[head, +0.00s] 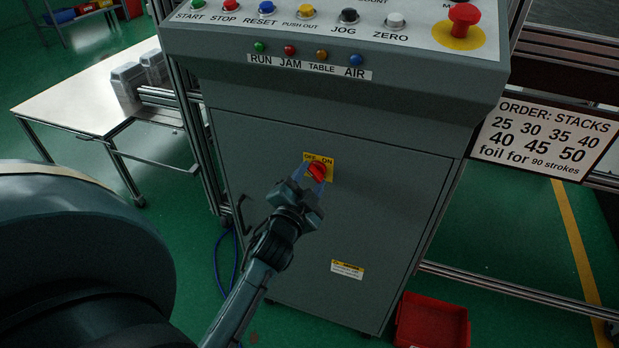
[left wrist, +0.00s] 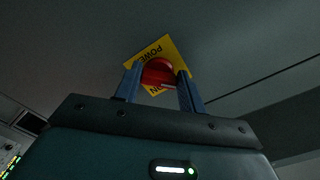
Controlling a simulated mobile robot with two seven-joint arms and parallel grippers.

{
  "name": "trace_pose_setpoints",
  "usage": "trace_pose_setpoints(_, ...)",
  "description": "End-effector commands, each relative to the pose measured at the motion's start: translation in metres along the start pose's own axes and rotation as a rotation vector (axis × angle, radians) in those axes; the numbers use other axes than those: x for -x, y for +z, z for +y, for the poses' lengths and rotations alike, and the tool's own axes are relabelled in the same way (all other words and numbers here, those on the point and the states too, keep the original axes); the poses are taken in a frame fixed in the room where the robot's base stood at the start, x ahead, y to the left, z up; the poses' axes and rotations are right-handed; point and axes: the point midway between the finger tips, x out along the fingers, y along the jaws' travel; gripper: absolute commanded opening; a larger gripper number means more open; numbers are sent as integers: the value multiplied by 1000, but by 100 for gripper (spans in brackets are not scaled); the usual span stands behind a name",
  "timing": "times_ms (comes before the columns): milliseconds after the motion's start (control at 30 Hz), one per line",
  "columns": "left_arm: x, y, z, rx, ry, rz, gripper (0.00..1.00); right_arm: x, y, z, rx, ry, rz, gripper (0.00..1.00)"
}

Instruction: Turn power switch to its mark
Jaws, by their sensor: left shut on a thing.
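The power switch is a red rotary knob (head: 317,171) on a yellow plate (head: 329,161) marked OFF and ON, on the grey cabinet front. My left gripper (head: 308,178) reaches up to it from below and is shut on the knob. In the left wrist view the two blue fingers stand on either side of the red knob (left wrist: 159,72), in front of the yellow plate (left wrist: 177,49) lettered POWER. The fingers and the tilt of the view partly hide the plate, and I cannot tell exactly where the knob points. My right gripper is not in view.
Above is a sloped console (head: 330,90) with several buttons and a red emergency stop (head: 464,16). A red bin (head: 432,322) stands on the floor at lower right. A white table (head: 85,98) stands at left. The cabinet face (head: 400,220) around the switch is clear.

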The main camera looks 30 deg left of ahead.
Motion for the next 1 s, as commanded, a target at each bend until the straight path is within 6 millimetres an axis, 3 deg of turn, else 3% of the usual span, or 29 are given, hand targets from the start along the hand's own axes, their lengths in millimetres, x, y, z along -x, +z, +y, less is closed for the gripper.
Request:
trace_pose_setpoints(600,0,0,0,43,-1,-1,17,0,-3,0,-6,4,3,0)
trace_pose_setpoints(633,0,0,0,43,-1,-1,42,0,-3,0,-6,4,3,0)
trace_pose_setpoints(867,0,0,0,41,0,0,60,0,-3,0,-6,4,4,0)
trace_pose_setpoints(1000,0,0,0,40,0,0,62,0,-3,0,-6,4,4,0)
